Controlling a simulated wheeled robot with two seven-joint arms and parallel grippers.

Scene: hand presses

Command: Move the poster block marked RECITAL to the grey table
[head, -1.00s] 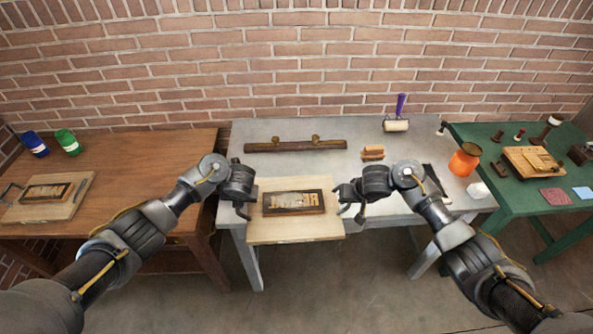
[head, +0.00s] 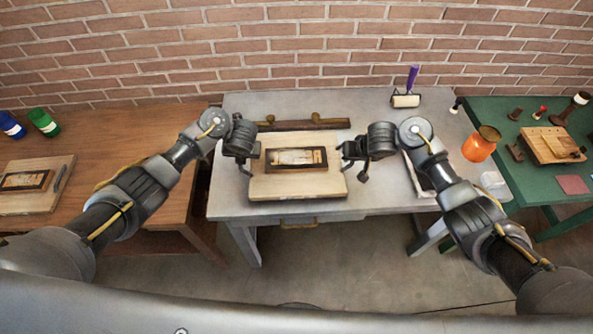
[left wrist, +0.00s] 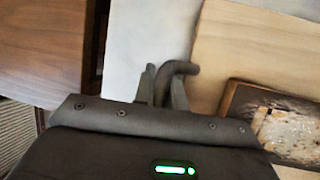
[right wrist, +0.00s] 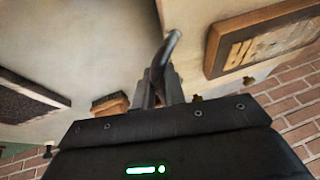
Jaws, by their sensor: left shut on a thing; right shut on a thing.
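The poster block is a pale wooden board (head: 260,188) bearing a dark-framed type panel (head: 296,160); its lettering is too blurred to read. It is over the front middle of the grey table (head: 385,194); whether it touches the top I cannot tell. My left gripper (head: 247,164) is shut on the dark bent handle (left wrist: 182,68) at the board's left side. My right gripper (head: 358,168) is shut on the matching handle (right wrist: 166,52) at its right side. The board looks about level between both grippers.
A dark bar (head: 318,124) lies behind the board. The brown table (head: 130,165) at left holds a similar block (head: 50,201). A green table (head: 492,115) stands at right.

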